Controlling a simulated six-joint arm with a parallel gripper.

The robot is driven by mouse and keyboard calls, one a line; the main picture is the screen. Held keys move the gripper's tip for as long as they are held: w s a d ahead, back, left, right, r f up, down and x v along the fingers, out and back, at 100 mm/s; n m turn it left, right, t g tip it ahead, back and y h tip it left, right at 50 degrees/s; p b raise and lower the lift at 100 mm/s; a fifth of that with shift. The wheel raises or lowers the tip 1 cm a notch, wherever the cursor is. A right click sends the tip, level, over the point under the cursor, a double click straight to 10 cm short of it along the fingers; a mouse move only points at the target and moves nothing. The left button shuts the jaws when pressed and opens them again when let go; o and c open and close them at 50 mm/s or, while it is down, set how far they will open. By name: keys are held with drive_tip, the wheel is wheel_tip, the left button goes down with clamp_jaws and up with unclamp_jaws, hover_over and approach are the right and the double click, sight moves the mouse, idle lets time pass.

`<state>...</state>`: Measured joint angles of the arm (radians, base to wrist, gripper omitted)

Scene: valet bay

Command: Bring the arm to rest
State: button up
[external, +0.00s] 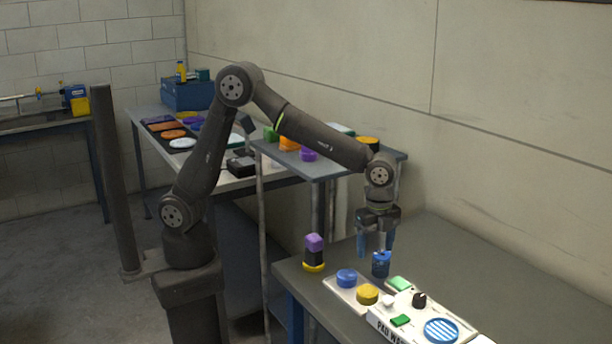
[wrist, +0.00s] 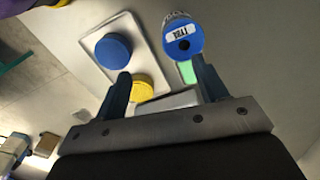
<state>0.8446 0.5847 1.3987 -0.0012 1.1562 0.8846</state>
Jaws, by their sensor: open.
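My gripper (external: 376,244) points down over the grey bench (external: 450,250), its two blue fingers apart. In the wrist view my gripper (wrist: 162,85) is open, with nothing held between the fingers. A blue bottle (external: 381,264) stands upright on the bench just below the fingers. In the wrist view the bottle's round blue top (wrist: 182,38) with a white label lies beyond the right fingertip. In the external view I cannot tell whether a finger touches it. My arm is bent at the elbow and reaches right from its base.
A pale tray (external: 337,285) holds a blue pad (external: 346,278) and a yellow pad (external: 367,294). A white control panel (external: 383,321) with a black knob lies at the front. A purple, black and yellow stack (external: 313,253) stands left. A raised shelf (external: 330,170) with coloured pieces is behind.

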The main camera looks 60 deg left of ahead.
drive_tip(key=s+d+r, duration=0.2)
drive_tip(key=s+r, duration=0.3)
drive_tip(key=s, duration=0.2)
drive_tip(key=w+a+n, duration=0.1)
drive_tip(key=w+a, duration=0.6)
drive_tip(key=a, duration=0.3)
drive_tip(key=w+a+f, duration=0.2)
drive_tip(key=w, duration=0.1)
drive_tip(key=w+a+f, duration=0.2)
drive_tip(key=w+f, duration=0.1)
drive_tip(key=w+a+f, duration=0.1)
drive_tip(key=w+f, duration=0.1)
drive_tip(key=w, duration=0.1)
drive_tip(key=shift+w+a+f, duration=0.15)
drive_tip(key=shift+w+a, duration=0.25)
drive_tip(key=shift+w+a+f, duration=0.1)
drive_tip(key=shift+w+f, duration=0.1)
drive_tip(key=shift+f, duration=1.45)
